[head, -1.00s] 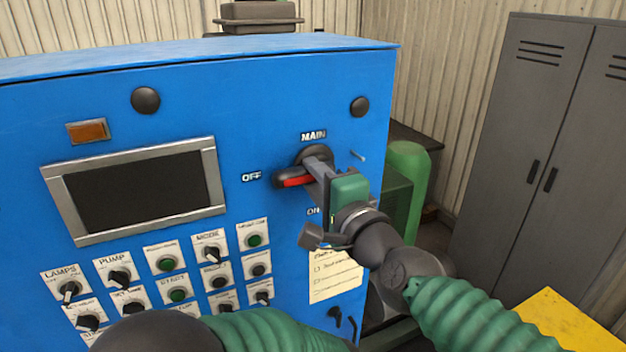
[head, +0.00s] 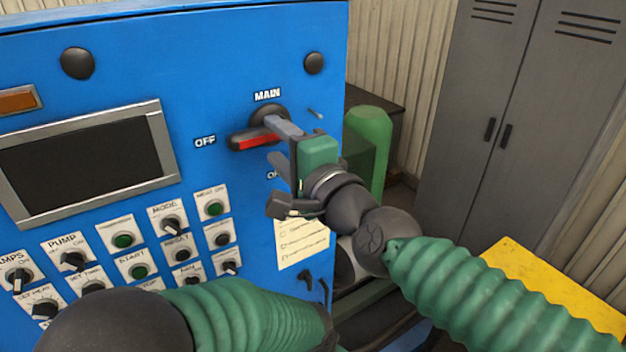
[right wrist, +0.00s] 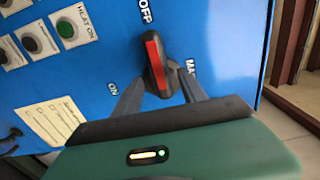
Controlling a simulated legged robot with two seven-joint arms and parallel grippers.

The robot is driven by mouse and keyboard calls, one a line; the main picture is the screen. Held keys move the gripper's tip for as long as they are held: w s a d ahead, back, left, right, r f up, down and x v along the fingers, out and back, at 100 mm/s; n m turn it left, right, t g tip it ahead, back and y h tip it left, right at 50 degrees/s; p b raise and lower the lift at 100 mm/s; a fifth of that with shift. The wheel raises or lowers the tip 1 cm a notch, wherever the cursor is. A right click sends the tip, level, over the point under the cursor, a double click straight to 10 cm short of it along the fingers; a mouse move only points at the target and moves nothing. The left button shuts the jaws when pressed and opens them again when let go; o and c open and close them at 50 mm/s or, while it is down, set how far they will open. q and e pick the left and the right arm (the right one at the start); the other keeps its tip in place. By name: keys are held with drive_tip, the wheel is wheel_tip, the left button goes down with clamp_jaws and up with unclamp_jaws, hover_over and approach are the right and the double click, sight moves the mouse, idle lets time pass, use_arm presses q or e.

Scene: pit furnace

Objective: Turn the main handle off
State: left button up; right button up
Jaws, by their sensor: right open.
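The main handle (head: 254,138) is a black rotary lever with a red face on the blue panel, under the MAIN label (head: 267,95). It points left toward the OFF label (head: 205,141). In the right wrist view, the handle (right wrist: 155,62) points up at the OFF label (right wrist: 145,10). My right gripper (head: 277,143) is open at the handle, one finger above it and one below. The right wrist view shows my fingers (right wrist: 160,80) spread on either side of the handle's base end; contact cannot be told. My left gripper is out of view.
A dark screen (head: 85,160) and several knobs and buttons fill the panel's left and lower part. A paper note (head: 301,243) hangs below the handle. A green rounded object (head: 368,150) stands right of the panel. Grey lockers (head: 525,120) stand farther right.

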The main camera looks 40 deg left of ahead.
drive_tip(key=b+v, duration=0.5)
drive_tip(key=v, duration=0.9)
drive_tip(key=shift+w+d, duration=0.15)
drive_tip(key=shift+d, duration=0.15)
drive_tip(key=shift+a+f, duration=0.15)
